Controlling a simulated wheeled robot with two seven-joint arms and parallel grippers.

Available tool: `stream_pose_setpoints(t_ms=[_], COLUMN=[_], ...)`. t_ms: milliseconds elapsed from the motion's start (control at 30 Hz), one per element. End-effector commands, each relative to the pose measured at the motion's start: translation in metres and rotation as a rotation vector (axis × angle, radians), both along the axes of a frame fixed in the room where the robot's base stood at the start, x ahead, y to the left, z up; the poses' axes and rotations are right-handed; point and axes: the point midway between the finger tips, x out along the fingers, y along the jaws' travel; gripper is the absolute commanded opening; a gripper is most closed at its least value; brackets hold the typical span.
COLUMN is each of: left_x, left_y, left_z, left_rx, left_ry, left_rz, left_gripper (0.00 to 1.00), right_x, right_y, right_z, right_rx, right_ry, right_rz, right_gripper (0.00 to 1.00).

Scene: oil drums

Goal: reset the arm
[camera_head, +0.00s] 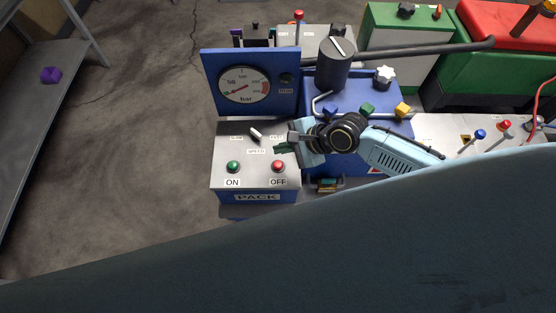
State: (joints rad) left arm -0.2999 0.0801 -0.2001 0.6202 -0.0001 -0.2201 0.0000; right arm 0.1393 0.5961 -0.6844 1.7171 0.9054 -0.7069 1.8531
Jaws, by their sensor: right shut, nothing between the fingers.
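My right arm comes in from the right, light blue with a black wrist joint. My right gripper (286,148) is shut and empty over the right part of the control panel (222,150), above the OFF button. The panel carries a green ON button (233,167), a red OFF button (278,166) and a small switch lever (256,134). Part of the panel's labelling is hidden behind the gripper. I cannot tell whether the gripper touches the panel. My left gripper is not in view.
A blue gauge board (208,92) with a round pressure dial (243,86) stands behind the panel. A black cylinder knob (333,66) and several coloured knobs are beside the arm. A grey shelf (40,105) with a purple piece (51,75) is left. Floor between is clear.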

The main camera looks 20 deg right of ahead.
Motion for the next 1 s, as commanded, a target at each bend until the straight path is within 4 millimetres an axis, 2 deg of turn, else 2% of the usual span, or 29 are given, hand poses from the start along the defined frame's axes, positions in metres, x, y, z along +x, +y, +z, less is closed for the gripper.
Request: stream_pose_setpoints(t_ms=[300, 433, 600, 733, 867, 1000], left_x=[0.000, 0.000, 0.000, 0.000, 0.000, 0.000], left_y=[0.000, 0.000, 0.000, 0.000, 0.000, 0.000], left_z=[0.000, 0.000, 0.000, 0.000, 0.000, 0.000], left_rx=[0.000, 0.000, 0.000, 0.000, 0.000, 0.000], left_ry=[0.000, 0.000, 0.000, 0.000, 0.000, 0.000], left_rz=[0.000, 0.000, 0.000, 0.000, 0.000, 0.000], left_gripper=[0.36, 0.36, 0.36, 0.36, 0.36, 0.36], right_x=[0.000, -0.010, -0.044, -0.072, -0.097, -0.121], right_y=[0.000, 0.009, 0.028, 0.028, 0.011, -0.017], right_z=[0.000, 0.002, 0.012, 0.024, 0.035, 0.044], right_rx=[-0.001, -0.032, -0.192, -0.384, -0.594, -0.781], right_ry=[-0.001, -0.038, -0.213, -0.373, -0.481, -0.516], right_rz=[0.001, 0.064, 0.316, 0.543, 0.748, 0.927], right_gripper=[0.00, 0.00, 0.00, 0.00, 0.00, 0.00])
